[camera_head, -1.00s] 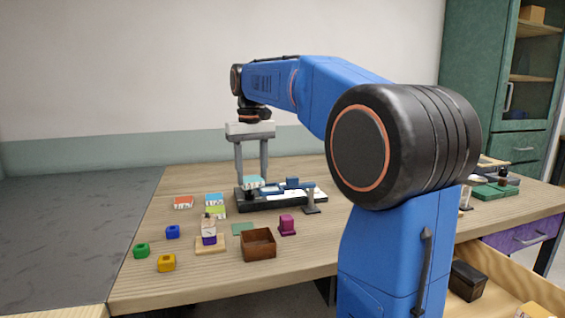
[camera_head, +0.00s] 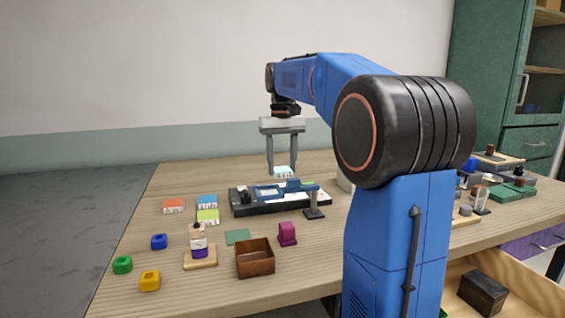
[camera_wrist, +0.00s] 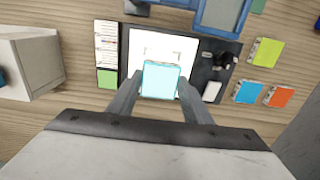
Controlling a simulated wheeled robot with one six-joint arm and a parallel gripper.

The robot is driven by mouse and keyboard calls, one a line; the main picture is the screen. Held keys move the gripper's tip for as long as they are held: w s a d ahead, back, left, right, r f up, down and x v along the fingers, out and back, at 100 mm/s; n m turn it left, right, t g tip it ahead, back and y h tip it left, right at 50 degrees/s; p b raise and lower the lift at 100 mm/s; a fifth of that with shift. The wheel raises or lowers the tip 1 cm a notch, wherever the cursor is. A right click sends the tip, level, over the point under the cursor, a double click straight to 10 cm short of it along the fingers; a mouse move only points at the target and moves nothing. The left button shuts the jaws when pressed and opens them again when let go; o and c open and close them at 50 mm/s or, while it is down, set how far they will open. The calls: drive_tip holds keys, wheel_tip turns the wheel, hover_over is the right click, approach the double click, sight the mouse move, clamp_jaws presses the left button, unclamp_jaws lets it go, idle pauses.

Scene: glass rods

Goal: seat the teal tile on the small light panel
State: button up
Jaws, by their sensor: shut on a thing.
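My gripper (camera_head: 282,168) is shut on the teal tile (camera_wrist: 160,79), a pale blue-green square with a white edge. In the head view the tile (camera_head: 284,172) hangs between the fingertips, above the far side of the black board. In the wrist view it is in front of a bright white panel (camera_wrist: 178,45) with thin corner marks, apparently the small light panel. The tile covers the panel's lower middle part. A gap between tile and panel seems to remain, but its height is hard to judge. In the head view the panel is mostly hidden behind a blue frame (camera_head: 300,190).
The black board (camera_head: 240,208) carries the blue frame and a dark knob. Orange (camera_head: 173,206), blue (camera_head: 207,201) and lime (camera_head: 208,216) tiles lie left of it. A brown box (camera_head: 255,258) and magenta block (camera_head: 287,233) stand in front. A pale box (camera_wrist: 30,62) shows left in the wrist view.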

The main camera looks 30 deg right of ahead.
drive_tip(key=shift+f, duration=2.5)
drive_tip(key=o, duration=1.2)
drive_tip(key=shift+o, duration=0.2)
wheel_tip(320, 180, up, 17)
drive_tip(key=shift+r, duration=0.2)
